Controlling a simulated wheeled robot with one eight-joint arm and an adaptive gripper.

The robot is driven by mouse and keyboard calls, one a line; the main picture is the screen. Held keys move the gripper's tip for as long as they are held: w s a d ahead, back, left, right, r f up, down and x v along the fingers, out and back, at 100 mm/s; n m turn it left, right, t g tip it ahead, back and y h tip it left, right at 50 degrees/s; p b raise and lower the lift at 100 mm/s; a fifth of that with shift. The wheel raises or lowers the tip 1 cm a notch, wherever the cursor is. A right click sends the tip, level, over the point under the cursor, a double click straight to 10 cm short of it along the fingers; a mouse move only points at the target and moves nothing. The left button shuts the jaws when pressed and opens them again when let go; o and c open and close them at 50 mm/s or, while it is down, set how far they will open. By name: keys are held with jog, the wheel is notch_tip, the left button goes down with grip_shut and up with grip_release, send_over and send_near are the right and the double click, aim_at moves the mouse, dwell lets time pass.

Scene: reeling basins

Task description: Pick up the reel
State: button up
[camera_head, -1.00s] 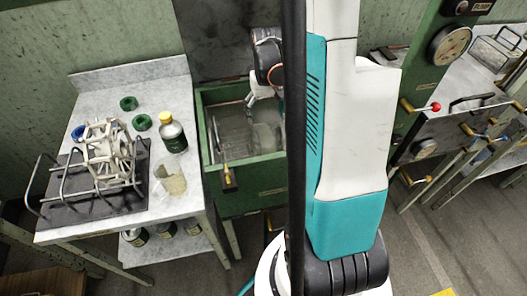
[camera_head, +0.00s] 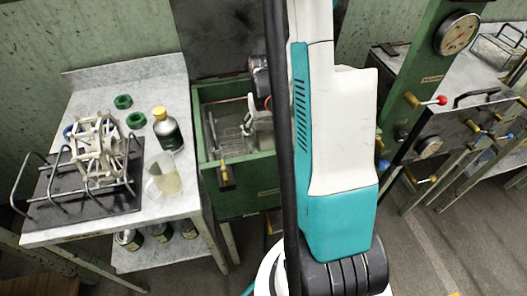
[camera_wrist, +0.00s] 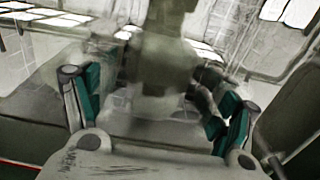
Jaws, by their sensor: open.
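A pale skeletal reel (camera_head: 97,150) with spokes and crossbars stands on a dark rack (camera_head: 75,200) with bent metal bars, on the left table. My gripper (camera_head: 248,118) is low over the green basin (camera_head: 200,128), right of the reel and well apart from it; my arm partly hides it. In the wrist view my gripper (camera_wrist: 157,108) has its two teal-sided fingers spread wide. A blurred grey-green shape (camera_wrist: 160,65) shows between and beyond them; I cannot tell what it is, or whether it touches the fingers.
A dark bottle with a yellow cap (camera_head: 167,130), a clear beaker (camera_head: 163,177) and green rings (camera_head: 123,102) share the grey table (camera_head: 85,92). Several jars stand on the shelf below. A green post with a gauge (camera_head: 457,34) and another bench stand at right.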

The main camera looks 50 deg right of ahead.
jog(key=shift+c, duration=0.3)
jog(key=c, duration=1.2)
jog(key=shift+r, duration=0.1)
